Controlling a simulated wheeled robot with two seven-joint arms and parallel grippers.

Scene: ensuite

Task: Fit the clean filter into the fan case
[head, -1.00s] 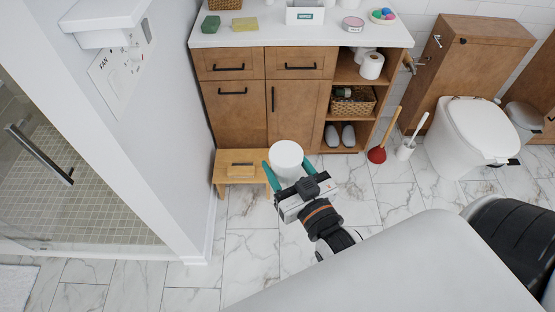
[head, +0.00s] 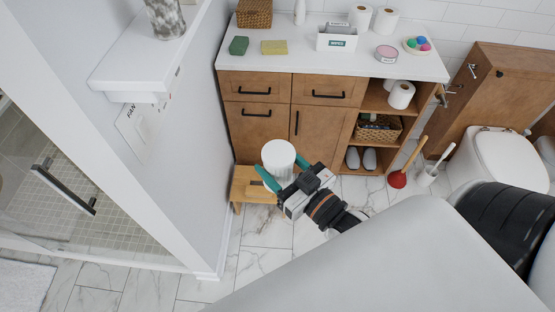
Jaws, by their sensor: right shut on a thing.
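My right gripper (head: 280,168) has its teal fingers shut on the sides of a white cylinder (head: 278,152), which looks like the clean filter. The cylinder is upright, in front of the cabinet and above a small wooden stool. A wall plate marked FAN (head: 136,122) is at the left, partly hidden under a white ledge (head: 125,72). A grey, mottled cylinder (head: 165,17) stands on that ledge and is cut off by the top edge. I cannot pick out an open fan case for certain. My left gripper is not in view.
The wooden stool (head: 240,191) stands against the cabinet (head: 257,130). The countertop (head: 300,62) holds sponges, a basket, a white box and paper rolls. A plunger (head: 398,178), brush and toilet (head: 500,165) are at the right. The marble floor at centre left is clear.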

